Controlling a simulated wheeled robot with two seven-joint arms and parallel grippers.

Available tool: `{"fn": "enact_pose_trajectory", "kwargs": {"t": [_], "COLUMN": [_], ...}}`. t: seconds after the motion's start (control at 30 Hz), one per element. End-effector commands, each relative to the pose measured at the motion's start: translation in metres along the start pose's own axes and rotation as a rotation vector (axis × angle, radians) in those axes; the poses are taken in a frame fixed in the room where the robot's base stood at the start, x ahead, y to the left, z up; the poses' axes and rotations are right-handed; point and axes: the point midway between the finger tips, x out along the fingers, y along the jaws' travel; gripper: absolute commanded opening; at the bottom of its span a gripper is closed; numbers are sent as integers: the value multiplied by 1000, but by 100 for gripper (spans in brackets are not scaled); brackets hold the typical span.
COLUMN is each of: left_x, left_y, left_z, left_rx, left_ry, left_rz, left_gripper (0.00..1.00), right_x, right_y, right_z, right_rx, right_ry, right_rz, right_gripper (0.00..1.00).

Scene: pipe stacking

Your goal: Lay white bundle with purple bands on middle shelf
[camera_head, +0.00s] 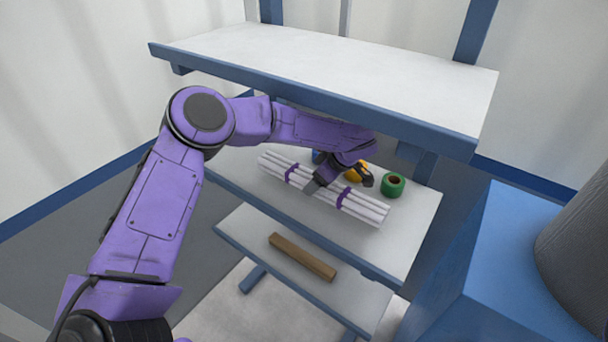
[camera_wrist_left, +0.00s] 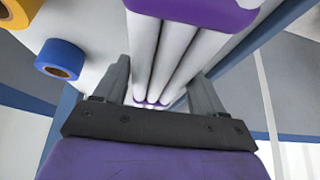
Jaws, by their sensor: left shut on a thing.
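The white bundle of pipes with purple bands (camera_head: 322,192) lies lengthwise along the middle shelf (camera_head: 398,243). My left gripper (camera_head: 338,184) reaches in under the top shelf and is shut on the bundle between its two bands. In the left wrist view, the white bundle (camera_wrist_left: 172,55) runs between the two fingers of my left gripper (camera_wrist_left: 165,88). Whether the bundle's underside touches the shelf cannot be told clearly. My right gripper is not in view.
The bare top shelf (camera_head: 340,70) is close above my arm. A wooden block (camera_head: 302,257) lies on the lower shelf (camera_head: 250,228). A blue box-like surface (camera_head: 480,270) stands at right.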

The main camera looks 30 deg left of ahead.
Motion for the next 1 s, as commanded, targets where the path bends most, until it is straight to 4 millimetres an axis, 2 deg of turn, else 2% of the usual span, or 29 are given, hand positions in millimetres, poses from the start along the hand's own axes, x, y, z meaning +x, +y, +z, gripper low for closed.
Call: {"fn": "enact_pose_trajectory", "kwargs": {"t": [0.03,0.07,0.3,0.5,0.87,0.9,0.93,1.0], "left_x": [2,5,24,52,59,59,58,58], "left_y": [0,0,1,1,2,2,2,2], "left_z": [-14,-19,-48,-30,-26,-26,-26,-26], "left_rx": [-2,-2,1,6,5,5,5,5], "left_ry": [0,0,0,1,1,1,1,1], "left_rz": [-1,0,1,2,5,4,4,4], "left_gripper": [26,26,26,26,26,83,93,96], "right_x": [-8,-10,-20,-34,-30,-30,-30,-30], "right_y": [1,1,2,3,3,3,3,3], "right_z": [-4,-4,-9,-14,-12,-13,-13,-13], "right_rx": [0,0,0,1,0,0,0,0], "right_ry": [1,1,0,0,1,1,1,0], "right_rz": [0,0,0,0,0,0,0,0], "right_gripper": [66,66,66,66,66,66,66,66]}}
